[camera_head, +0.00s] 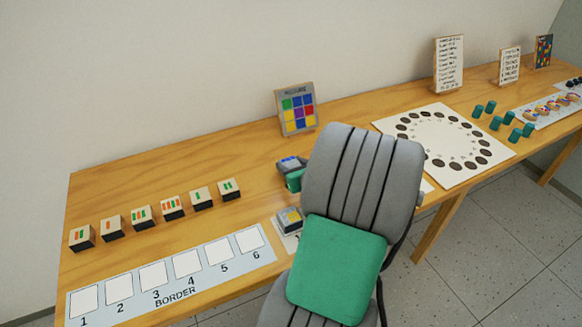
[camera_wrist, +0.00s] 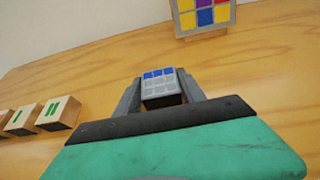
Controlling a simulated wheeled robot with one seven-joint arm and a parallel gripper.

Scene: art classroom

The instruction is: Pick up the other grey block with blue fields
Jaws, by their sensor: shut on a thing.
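A grey block with a row of blue fields (camera_wrist: 158,86) sits between the two grey fingers of my gripper (camera_wrist: 160,78) in the wrist view. The fingers are shut on its sides. In the head view the held block (camera_head: 288,163) shows at the back middle of the table, and the green body of my gripper (camera_head: 295,181) is close to it. I cannot tell whether the block touches the table. Another grey block, with yellow on its top (camera_head: 291,219), stands on a white card (camera_head: 281,238) nearer the front edge.
A colour-grid picture (camera_head: 297,109) stands behind the held block. Several striped wooden blocks (camera_head: 172,207) stand to the left, behind a numbered border strip (camera_head: 205,282). My arm hides part of the table. A circle board (camera_head: 443,143) and teal cylinders (camera_head: 496,123) are at right.

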